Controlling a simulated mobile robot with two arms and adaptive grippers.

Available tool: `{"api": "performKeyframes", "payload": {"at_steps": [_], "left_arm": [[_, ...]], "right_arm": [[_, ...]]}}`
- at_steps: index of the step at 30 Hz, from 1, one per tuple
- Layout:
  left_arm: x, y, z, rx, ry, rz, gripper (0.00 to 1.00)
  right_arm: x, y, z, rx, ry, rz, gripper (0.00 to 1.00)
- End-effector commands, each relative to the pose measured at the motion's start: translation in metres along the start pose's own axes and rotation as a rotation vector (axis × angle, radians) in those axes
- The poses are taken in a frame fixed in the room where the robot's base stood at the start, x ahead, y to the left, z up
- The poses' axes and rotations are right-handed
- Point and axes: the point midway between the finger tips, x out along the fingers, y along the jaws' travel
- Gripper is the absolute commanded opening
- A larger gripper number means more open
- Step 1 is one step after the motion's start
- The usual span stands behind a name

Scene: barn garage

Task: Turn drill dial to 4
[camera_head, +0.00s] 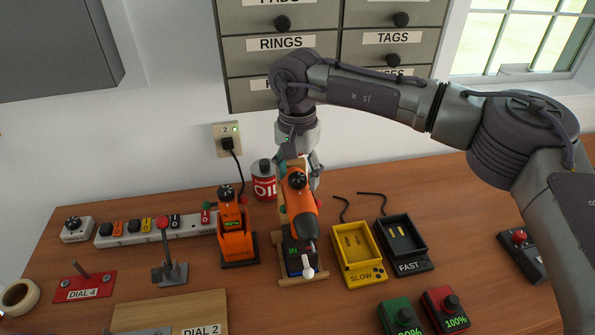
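An orange drill (304,212) with a black dial (296,181) on its top rests in a wooden stand (287,272), its white-tipped nose pointing toward me. The numbers on the dial are too small to read. My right gripper (299,168) points down at the far end of the drill, just behind the dial. Its fingers are spread to either side, and contact with the drill cannot be told. A red plate labelled DIAL 4 (83,293) lies at the left, and a wooden board labelled DIAL 2 (200,331) lies at the front. My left gripper is not in view.
An orange charger with a battery (237,245) stands left of the drill. A red OIL can (264,185) is behind. Yellow SLOW (366,275) and black FAST (409,266) trays sit right. Green (401,318) and red (446,308) batteries lie in front.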

Motion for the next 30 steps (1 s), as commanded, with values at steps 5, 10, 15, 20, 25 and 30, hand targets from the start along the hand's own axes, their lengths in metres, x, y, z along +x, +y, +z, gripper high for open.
{"api": "performKeyframes", "payload": {"at_steps": [5, 10, 15, 20, 25, 30], "left_arm": [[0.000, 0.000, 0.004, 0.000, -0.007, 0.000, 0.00], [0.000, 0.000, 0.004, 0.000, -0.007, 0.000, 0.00], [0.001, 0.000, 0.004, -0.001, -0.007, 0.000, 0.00], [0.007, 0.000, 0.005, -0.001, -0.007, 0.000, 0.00], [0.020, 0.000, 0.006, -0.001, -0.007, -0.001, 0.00], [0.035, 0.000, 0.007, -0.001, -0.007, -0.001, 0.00]], "right_arm": [[0.000, 0.000, 0.000, 0.000, 0.000, 0.000, 0.32], [-0.001, 0.000, 0.000, 0.000, 0.000, 0.000, 0.04], [0.000, 0.000, 0.000, 0.007, 0.000, 0.000, 0.04], [0.001, 0.000, 0.000, 0.046, 0.001, 0.000, 0.04], [0.003, 0.000, -0.001, 0.140, 0.001, -0.001, 0.04], [0.003, 0.000, -0.001, 0.280, 0.001, -0.002, 0.04]]}}
